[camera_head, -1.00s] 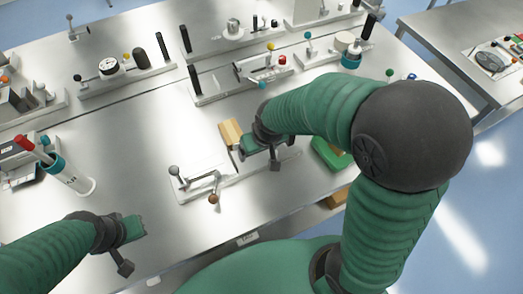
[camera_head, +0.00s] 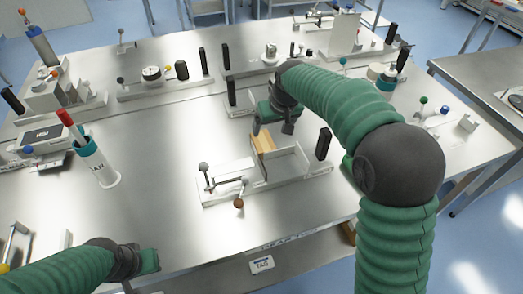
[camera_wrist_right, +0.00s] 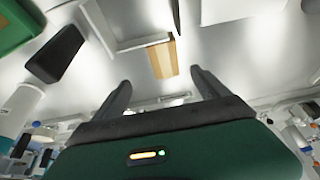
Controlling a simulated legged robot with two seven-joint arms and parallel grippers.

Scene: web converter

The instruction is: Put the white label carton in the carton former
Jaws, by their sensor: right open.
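A small tan carton (camera_head: 263,143) stands at the rear of a pale fixture that looks like the carton former (camera_head: 222,192), against or beside its thin upright walls. I cannot tell whether it is inside them, nor make out a white label. The former has a ball-ended lever at the left and a black upright grip at the right. My right gripper (camera_head: 273,127) is open and empty, just behind and above the carton. In the right wrist view the carton (camera_wrist_right: 162,59) lies beyond the open fingers (camera_wrist_right: 160,82), clear of them. My left gripper (camera_head: 150,260) is low at the left; its fingers are unclear.
A clear tube with a teal collar and red-tipped tool (camera_head: 92,160) stands at the left. Several fixtures with black posts (camera_head: 203,62) line the back. A dark-screened device (camera_head: 42,138) sits at the far left. The table between tube and former is clear.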

